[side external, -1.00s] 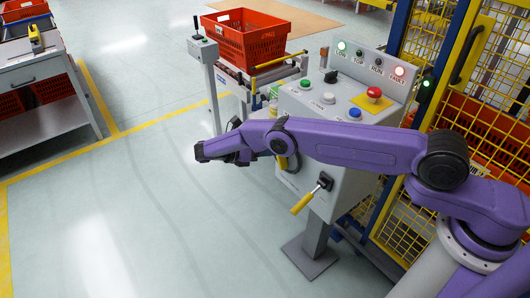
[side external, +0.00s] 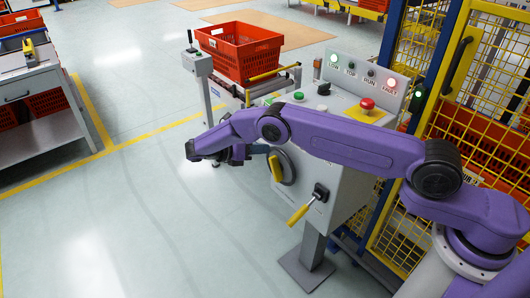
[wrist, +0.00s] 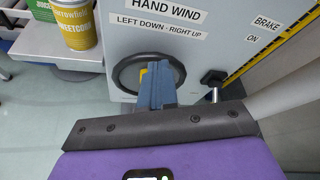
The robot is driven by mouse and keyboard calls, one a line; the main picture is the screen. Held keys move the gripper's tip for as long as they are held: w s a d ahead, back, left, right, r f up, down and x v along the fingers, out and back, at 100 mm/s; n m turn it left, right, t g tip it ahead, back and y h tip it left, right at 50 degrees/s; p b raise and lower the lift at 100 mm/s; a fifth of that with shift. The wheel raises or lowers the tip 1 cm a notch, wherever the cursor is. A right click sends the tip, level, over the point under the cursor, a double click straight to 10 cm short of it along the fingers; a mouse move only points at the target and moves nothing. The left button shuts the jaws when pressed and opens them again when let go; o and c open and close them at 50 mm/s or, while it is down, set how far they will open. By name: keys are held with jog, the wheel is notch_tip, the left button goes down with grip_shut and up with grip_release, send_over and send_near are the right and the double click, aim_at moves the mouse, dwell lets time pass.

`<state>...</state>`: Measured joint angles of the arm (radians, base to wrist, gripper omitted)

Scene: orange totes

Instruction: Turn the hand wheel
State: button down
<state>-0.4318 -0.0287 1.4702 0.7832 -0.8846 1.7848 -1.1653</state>
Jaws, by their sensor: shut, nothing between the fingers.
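The hand wheel (side external: 290,168) is a dark ring on the front of the grey control stand, partly hidden by my arm in the side view. In the wrist view the wheel (wrist: 121,76) sits under the "HAND WIND" label. Its yellow handle (side external: 275,168) shows at the wheel's left side, and a bit of yellow (wrist: 143,74) shows beside my fingers. My gripper (wrist: 157,68) has blue fingers, shut and empty, in front of the wheel and covering its middle and lower right. It also shows in the side view (side external: 262,150). I cannot tell whether the fingers touch the handle.
A yellow-handled lever (side external: 301,213) sticks out below and right of the wheel. The label reads "LEFT DOWN - RIGHT UP". A yellow sweetcorn can (wrist: 78,25) stands left of the panel. A red crate (side external: 239,46) is behind. A yellow mesh fence (side external: 480,130) stands at right.

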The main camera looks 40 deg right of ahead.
notch_tip(320, 180, up, 11)
jog(key=s+d+f+m+t+y, duration=0.3)
jog(key=m+y, duration=0.5)
jog(key=m, duration=0.6)
jog(key=s+d+r+m+t+y, duration=0.1)
jog(key=s+r+m+t+y, duration=0.2)
jog(key=m, duration=1)
jog(key=s+d+m+t+y, duration=0.1)
jog(key=s+m+t+y, duration=0.35)
jog(key=m, duration=0.75)
jog(key=shift+g+h, duration=0.65)
jog(key=shift+h, duration=0.2)
jog(key=f, duration=0.2)
jog(key=s+f, duration=0.1)
jog(key=f, duration=0.2)
jog(key=shift+s+a, duration=0.1)
jog(key=shift+a, duration=0.05)
jog(key=shift+f, duration=0.1)
